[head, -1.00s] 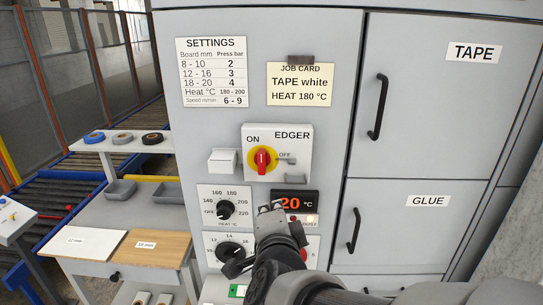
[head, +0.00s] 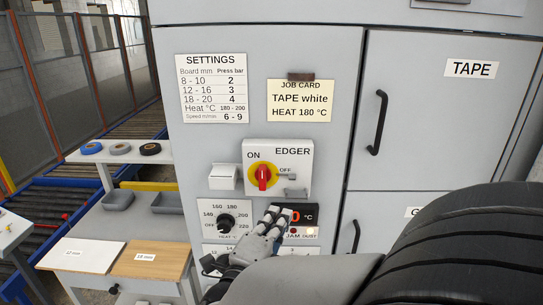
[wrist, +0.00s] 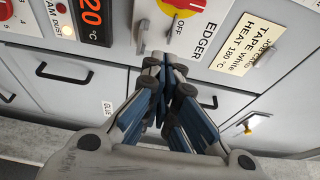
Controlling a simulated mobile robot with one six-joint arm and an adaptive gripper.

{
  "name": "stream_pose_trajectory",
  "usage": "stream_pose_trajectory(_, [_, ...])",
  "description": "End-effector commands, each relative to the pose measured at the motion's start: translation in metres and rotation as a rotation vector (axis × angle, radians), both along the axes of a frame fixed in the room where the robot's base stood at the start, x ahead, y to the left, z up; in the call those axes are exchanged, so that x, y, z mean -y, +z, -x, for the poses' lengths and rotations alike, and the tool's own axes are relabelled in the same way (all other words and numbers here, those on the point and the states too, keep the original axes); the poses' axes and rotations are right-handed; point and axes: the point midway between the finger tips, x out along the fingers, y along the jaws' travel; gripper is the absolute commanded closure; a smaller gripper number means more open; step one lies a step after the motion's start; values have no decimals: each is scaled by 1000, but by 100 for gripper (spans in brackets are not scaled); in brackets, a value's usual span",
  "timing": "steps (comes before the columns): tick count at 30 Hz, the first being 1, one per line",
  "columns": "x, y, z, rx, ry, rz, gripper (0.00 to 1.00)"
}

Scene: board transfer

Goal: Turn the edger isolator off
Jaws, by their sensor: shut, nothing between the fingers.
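The edger isolator (head: 293,153) is a white plate marked EDGER, with a red handle (head: 263,178) on a yellow disc. The handle stands upright, on the side of the ON mark; OFF is to its right. In the wrist view the yellow disc and part of the red handle (wrist: 172,10) show at the top edge. My gripper (head: 277,212) is shut and empty, just below the isolator plate in the head view and in front of the heat display. In the wrist view my gripper (wrist: 160,60) points toward the plate's lower part; I cannot tell if it touches.
The orange temperature display (wrist: 92,18) reads 20 °C in the wrist view. A heat dial (head: 225,221) sits at lower left, a white box (head: 223,177) left of the isolator, and a grey latch-like piece (head: 295,192) below OFF. A job card (head: 300,100) hangs above.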

Motion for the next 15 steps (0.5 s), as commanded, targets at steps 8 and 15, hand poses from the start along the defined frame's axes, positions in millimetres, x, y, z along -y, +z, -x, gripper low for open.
stream_pose_trajectory(8, [16, -1, -36, -1, -6, 0, 100])
stream_pose_trajectory(15, [33, -1, -82, 0, -5, 1, 100])
